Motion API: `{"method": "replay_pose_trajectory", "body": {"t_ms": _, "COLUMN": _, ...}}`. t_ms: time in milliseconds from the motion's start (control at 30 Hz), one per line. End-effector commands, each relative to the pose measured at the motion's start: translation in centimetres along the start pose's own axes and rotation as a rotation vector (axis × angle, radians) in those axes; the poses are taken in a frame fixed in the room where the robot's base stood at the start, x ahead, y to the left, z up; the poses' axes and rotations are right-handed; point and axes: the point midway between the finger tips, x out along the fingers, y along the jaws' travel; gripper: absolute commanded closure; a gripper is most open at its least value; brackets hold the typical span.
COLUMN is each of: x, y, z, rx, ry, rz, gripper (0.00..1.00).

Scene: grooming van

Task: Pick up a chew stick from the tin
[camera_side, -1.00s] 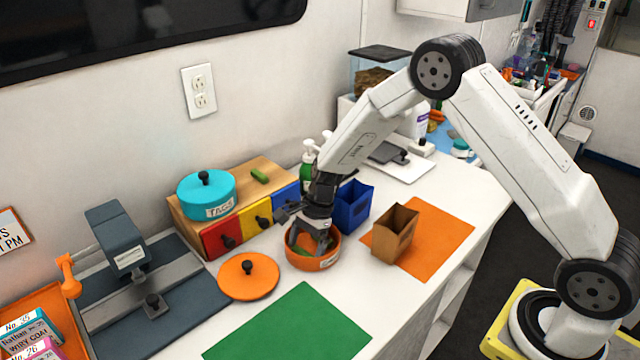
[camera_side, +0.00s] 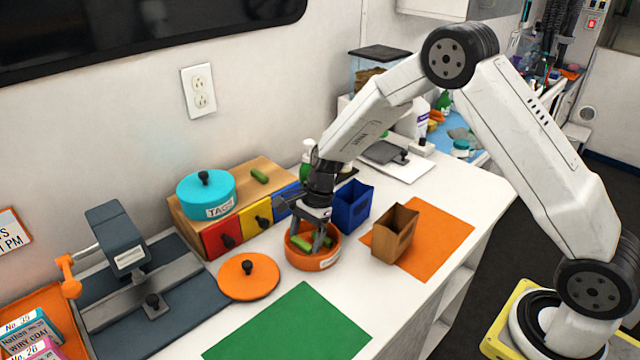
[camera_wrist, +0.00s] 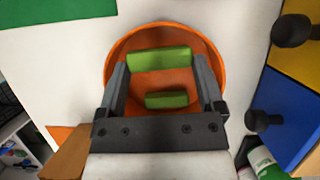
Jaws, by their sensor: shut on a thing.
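The orange tin (camera_side: 312,262) stands open on the white counter; it also shows in the wrist view (camera_wrist: 113,62). My gripper (camera_side: 318,246) points down into it. In the wrist view my gripper (camera_wrist: 161,63) is shut on a green chew stick (camera_wrist: 160,60), one finger at each end. The held stick looks larger than the other green chew stick (camera_wrist: 167,99), which lies on the tin's floor. The held stick is within the tin's outline; its exact height above the floor is hard to tell. An orange lid (camera_side: 248,278) with a black knob lies left of the tin.
A blue box (camera_side: 352,207) and a brown box (camera_side: 395,236) stand close right of the tin. Behind it is a drawer unit (camera_side: 262,212) bearing a teal pot (camera_side: 206,196) and a green stick (camera_side: 259,175). A green mat (camera_side: 288,328) lies clear in front.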

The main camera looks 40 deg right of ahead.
Motion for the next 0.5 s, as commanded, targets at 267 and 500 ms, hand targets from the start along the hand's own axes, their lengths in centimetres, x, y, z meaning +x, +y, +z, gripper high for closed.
{"method": "replay_pose_trajectory", "body": {"t_ms": 267, "x": -2.9, "y": 2.4, "z": 1.1, "rx": -0.002, "ry": 0.001, "rz": -0.002, "gripper": 0.68}}
{"method": "replay_pose_trajectory", "body": {"t_ms": 500, "x": -5.7, "y": 5.0, "z": 2.2, "rx": -0.001, "ry": 0.0, "rz": -0.002, "gripper": 0.68}}
